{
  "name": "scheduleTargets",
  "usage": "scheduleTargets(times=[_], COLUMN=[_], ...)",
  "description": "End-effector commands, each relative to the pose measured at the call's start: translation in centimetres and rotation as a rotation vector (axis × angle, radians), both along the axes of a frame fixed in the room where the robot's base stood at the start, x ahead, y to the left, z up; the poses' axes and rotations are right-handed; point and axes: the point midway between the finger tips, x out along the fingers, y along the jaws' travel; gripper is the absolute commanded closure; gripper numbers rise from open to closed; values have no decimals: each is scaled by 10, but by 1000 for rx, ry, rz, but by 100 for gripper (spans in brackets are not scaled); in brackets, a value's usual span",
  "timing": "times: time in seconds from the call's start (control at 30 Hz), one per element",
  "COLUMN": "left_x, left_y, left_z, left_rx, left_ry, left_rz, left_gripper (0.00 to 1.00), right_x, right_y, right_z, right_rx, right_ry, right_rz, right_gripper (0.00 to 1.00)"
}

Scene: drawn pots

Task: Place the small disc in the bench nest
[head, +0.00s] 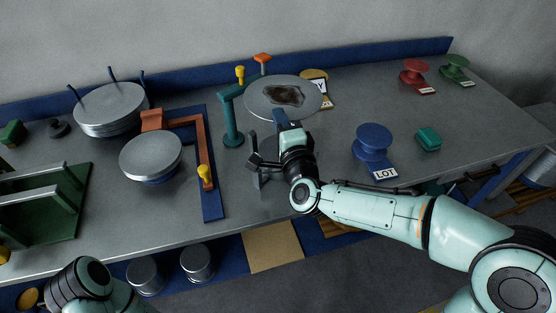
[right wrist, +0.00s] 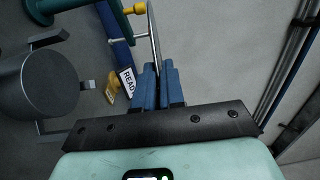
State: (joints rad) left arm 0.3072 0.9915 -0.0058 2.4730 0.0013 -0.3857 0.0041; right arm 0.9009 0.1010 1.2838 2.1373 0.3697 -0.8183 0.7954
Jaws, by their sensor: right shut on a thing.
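A flat round grey disc (head: 258,98) with a dark brown patch on top is held over the back middle of the bench. My right gripper (head: 281,119) is shut on its near edge. In the right wrist view the disc (right wrist: 154,45) shows edge-on as a thin plate between the blue fingers (right wrist: 160,84). A grey round post with prongs (right wrist: 55,82), perhaps the bench nest, stands below and beside the gripper. In the head view it is partly hidden by my gripper. My left arm shows at the lower left, with its gripper out of view.
Further left are a grey disc (head: 150,154) on a blue base and a disc stack (head: 110,108) between blue pins. A blue spool (head: 373,140) stands right, near my right arm.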

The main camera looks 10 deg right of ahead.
Motion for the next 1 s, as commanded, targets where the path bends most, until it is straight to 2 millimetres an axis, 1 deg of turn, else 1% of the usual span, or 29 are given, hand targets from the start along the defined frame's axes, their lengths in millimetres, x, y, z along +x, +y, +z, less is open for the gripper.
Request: scheduleTargets(times=[0.03,0.2,0.4,0.5,0.6,0.73,0.9,1.0], left_x=[-5,-13,-19,-21,-22,-22,-24,-25], left_y=[0,0,0,0,0,0,0,0], left_z=[-7,-20,-31,-34,-36,-37,-41,-43], left_rx=[0,0,0,0,0,0,0,0], left_ry=[5,16,22,24,25,26,28,28], left_rz=[-1,0,0,1,0,0,0,0], left_gripper=[46,46,46,46,46,46,46,46], right_x=[-1,-1,-1,-1,-1,-1,-1,-1], right_y=[1,1,1,1,0,0,0,0], right_z=[-17,-65,-116,-135,-146,-154,-179,-188], right_rx=[9,8,7,4,2,1,2,1], right_ry=[9,10,8,6,3,2,4,2], right_rz=[3,4,3,1,0,0,1,0], right_gripper=[100,100,100,100,100,100,100,100])
